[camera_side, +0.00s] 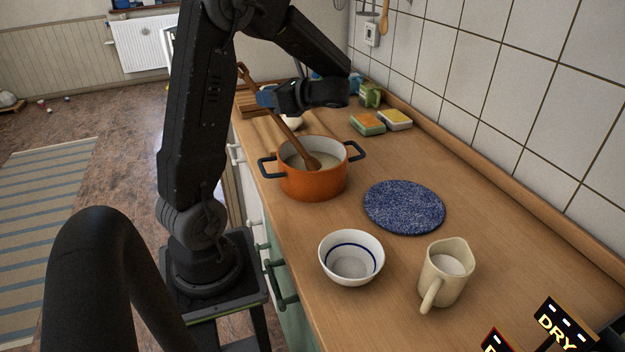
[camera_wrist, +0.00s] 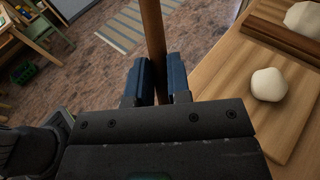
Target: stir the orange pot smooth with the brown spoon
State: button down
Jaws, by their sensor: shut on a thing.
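The orange pot (camera_side: 313,184) stands on the wooden counter, with dark handles on both sides and a pale mixture (camera_side: 297,161) inside. The brown spoon (camera_side: 284,129) leans into the pot, its bowl end low inside at the mixture and its handle slanting up to the left. My gripper (camera_side: 266,97) is shut on the spoon's upper handle, above and behind the pot. In the wrist view the blue fingers (camera_wrist: 160,80) close around the spoon's handle (camera_wrist: 153,35). The pot is not in the wrist view, and I cannot tell how smooth the mixture is.
A blue round mat (camera_side: 404,207), a white bowl (camera_side: 351,258) and a cream jug (camera_side: 446,272) stand in front of and right of the pot. Sponges (camera_side: 381,121) and a green mug (camera_side: 371,95) lie behind. A pale lump (camera_wrist: 269,84) rests on a wooden board. The tiled wall bounds the right.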

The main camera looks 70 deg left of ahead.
notch_tip(320, 180, up, 9)
jog(key=shift+r, duration=0.15)
dwell(0.9)
